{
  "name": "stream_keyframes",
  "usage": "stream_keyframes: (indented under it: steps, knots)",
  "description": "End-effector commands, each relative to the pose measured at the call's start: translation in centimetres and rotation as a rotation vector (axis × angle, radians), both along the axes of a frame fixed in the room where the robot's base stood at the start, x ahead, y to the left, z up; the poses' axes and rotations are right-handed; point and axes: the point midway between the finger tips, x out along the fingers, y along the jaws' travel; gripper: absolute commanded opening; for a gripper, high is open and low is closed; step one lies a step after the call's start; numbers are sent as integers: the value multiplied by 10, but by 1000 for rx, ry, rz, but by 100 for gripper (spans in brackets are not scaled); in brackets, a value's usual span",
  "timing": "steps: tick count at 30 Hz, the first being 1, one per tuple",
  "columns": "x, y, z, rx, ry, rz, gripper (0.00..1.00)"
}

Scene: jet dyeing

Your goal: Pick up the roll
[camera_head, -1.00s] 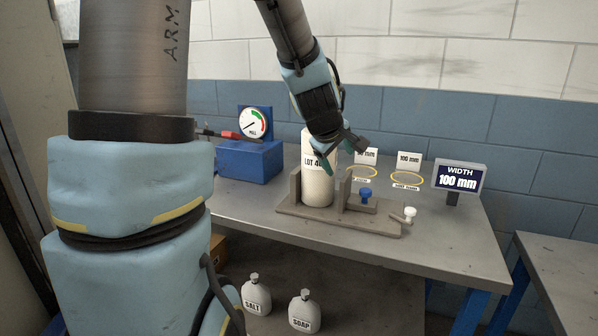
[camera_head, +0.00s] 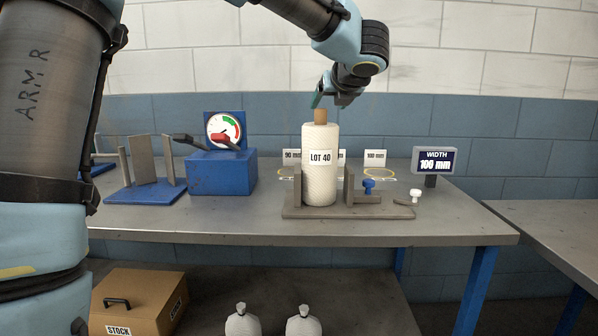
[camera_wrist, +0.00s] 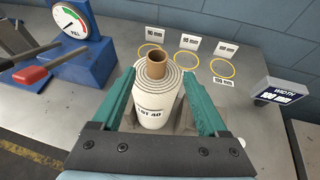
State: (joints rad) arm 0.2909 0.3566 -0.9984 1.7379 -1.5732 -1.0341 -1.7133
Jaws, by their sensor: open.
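The roll (camera_head: 319,180) is a white textured cylinder labelled LOT 40, with a brown core tube sticking out of its top. It stands upright in a grey-brown holder (camera_head: 340,212) on the metal table. My gripper (camera_head: 325,98) is just above the core in the head view, pointing down and to the left. In the wrist view the two green fingers of my gripper (camera_wrist: 165,102) are spread wide apart, and the roll (camera_wrist: 153,103) shows between them. Neither finger is seen closed on it. The roll's lower part is partly hidden in the wrist view.
A blue box with a dial gauge (camera_head: 222,172) and a red-handled lever stands left. A blue stand (camera_head: 146,192) is farther left. A width display (camera_head: 433,161) stands right, near yellow rings and width cards (camera_head: 375,158). A STOCK box (camera_head: 137,303) and bottles sit below.

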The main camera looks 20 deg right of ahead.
Motion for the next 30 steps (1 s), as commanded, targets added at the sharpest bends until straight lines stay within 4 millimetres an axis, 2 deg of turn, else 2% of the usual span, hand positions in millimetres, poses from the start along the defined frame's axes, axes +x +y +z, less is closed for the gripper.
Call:
stream_keyframes:
  steps: [2,10,17,24,30]
  knots:
    - [3,-2,-3,-15,13,13,76]
    - [38,-10,-19,-15,14,14,76]
    - [53,-12,-26,-13,13,13,76]
    - [84,-18,-38,-14,14,13,76]
    - [95,-20,-44,-14,11,12,76]
